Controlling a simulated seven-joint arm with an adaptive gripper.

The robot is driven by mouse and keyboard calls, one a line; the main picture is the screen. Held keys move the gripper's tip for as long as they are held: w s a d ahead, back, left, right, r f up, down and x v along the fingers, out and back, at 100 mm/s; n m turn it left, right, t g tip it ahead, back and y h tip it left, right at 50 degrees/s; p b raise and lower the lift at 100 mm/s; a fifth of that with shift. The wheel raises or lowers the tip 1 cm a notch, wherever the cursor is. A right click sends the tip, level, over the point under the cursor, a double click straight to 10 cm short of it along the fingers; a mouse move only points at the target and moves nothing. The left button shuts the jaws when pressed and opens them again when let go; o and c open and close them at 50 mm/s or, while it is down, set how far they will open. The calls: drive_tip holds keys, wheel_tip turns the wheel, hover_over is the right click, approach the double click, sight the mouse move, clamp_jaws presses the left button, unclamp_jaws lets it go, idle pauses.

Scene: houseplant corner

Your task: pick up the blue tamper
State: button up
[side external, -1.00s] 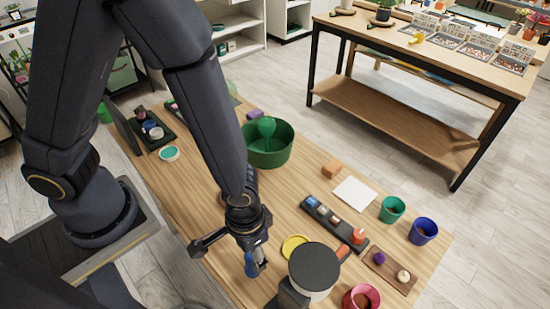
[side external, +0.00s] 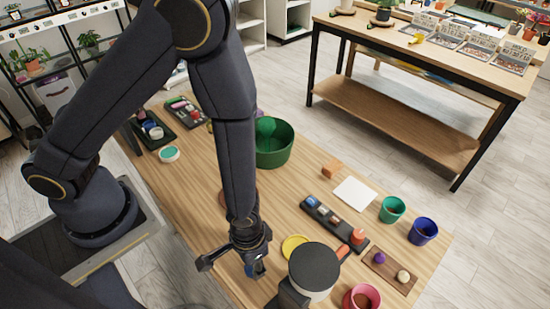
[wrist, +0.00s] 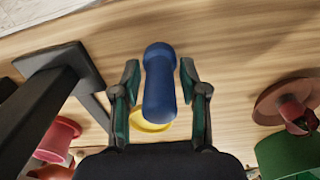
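The blue tamper (wrist: 160,88) is a rounded blue piece, seen between my gripper's fingers in the wrist view. In the side view only a small part of the tamper (side external: 249,270) shows, behind my fingers near the table's front edge. My gripper (wrist: 159,75) is open, with one finger on each side of the tamper and a visible gap to it on both sides. In the side view my gripper (side external: 255,268) is low over the wooden table. The tamper's lower end is hidden.
A yellow disc (side external: 292,246) lies close by on the table. A dark-topped round object (side external: 315,268) stands just right of my gripper. A black tray with small items (side external: 333,222) and a green bowl (side external: 273,152) lie farther back. Bare wood lies between.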

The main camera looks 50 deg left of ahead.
clamp_jaws()
